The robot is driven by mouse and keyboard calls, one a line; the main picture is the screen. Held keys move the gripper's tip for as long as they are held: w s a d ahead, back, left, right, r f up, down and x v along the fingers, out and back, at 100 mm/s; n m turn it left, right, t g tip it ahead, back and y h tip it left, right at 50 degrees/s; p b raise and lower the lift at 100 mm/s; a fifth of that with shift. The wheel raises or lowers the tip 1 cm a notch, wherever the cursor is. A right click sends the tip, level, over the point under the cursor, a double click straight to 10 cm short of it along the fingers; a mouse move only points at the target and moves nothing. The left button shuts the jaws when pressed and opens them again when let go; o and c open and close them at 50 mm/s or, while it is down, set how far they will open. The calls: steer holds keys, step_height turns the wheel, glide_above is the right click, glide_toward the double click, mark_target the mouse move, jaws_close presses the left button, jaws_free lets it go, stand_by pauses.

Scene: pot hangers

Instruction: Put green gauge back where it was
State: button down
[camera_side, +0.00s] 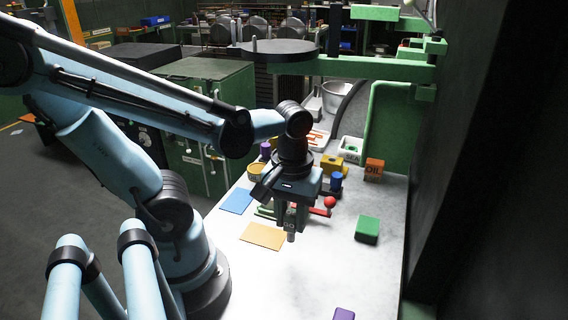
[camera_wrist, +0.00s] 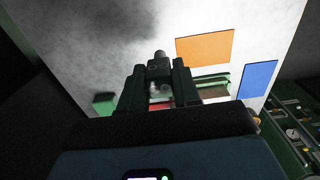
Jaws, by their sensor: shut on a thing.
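My gripper (camera_side: 291,222) points down over the white table and is shut on a small grey part (camera_side: 291,237), whose rounded end sticks out below the fingers. In the wrist view the grey part (camera_wrist: 160,56) shows between the fingertips. I see no thing clearly marked as a green gauge and cannot tell whether the held part belongs to it. A green block (camera_side: 367,229) lies to the right on the table. A green bar (camera_side: 265,211) lies behind my gripper, partly hidden by it.
An orange mat (camera_side: 263,236) and a blue mat (camera_side: 236,201) lie left of my gripper. A red ball (camera_side: 330,202), a blue-topped item (camera_side: 336,181), a yellow block (camera_side: 328,167) and an orange OIL box (camera_side: 374,169) stand behind. A purple block (camera_side: 344,314) is at the front.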

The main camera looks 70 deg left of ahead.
mark_target(291, 230)
steer(key=shift+f, duration=1.85)
steer(key=shift+f, duration=0.15)
steer(key=c, duration=0.8)
jaws_free()
steer(key=shift+r, duration=6)
steer(key=w+f+m+t, duration=0.1)
steer(key=w+m+t, duration=0.6)
steer(key=w+m, duration=0.1)
steer(key=shift+d+f+m, duration=0.2)
steer(key=shift+f+m, duration=0.2)
steer(key=shift+m, duration=0.1)
